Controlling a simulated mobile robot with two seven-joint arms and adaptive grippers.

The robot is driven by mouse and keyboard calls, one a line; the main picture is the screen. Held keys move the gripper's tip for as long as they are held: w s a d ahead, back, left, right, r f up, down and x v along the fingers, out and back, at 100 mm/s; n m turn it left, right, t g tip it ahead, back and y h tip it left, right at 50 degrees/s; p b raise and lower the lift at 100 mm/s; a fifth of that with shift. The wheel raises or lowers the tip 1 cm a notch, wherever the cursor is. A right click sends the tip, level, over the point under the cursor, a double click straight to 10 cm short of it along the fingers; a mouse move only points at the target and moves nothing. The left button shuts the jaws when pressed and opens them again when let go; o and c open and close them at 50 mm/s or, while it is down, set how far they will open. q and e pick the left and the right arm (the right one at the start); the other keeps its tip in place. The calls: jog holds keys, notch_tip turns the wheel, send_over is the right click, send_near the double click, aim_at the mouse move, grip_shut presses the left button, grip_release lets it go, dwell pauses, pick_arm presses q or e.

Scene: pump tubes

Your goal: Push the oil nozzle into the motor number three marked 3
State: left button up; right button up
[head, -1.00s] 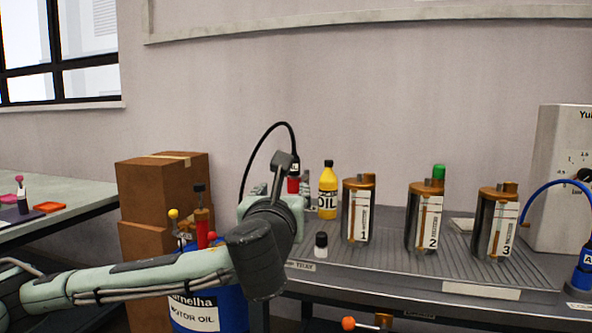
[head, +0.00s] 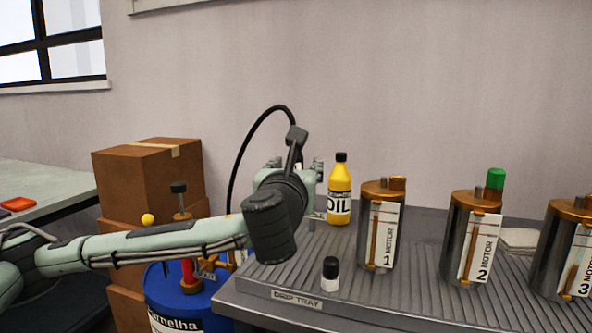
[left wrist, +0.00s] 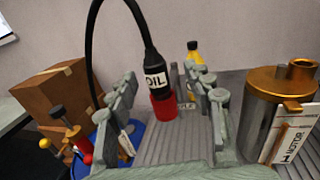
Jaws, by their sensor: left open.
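The oil nozzle (left wrist: 157,80), black with a white OIL label and a red end, stands upright between my left fingers in the left wrist view. A gap shows on both sides of it. My left gripper (head: 297,168) is open at the left end of the tray; it also shows in the left wrist view (left wrist: 160,95). In the head view the nozzle is mostly hidden behind the gripper, and its black hose (head: 246,145) arches above. Motor 3 (head: 556,250), a dark cylinder with a copper top, stands at the right edge, partly cut off. My right gripper is not in view.
Motor 1 (head: 370,240) and motor 2 (head: 454,250) stand between my gripper and motor 3. A yellow oil bottle (head: 340,190) and a small black-capped bottle (head: 330,274) stand on the ribbed tray (head: 400,299). A blue drum (head: 190,300) and boxes (head: 150,175) are at left.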

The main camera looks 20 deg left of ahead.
pick_arm(q)
jog(key=w, duration=0.1)
jog(key=w+a, duration=0.1)
jog(key=w, duration=0.2)
jog(key=shift+w+a+r, duration=0.1)
jog(key=shift+w+a, duration=0.2)
grip_shut()
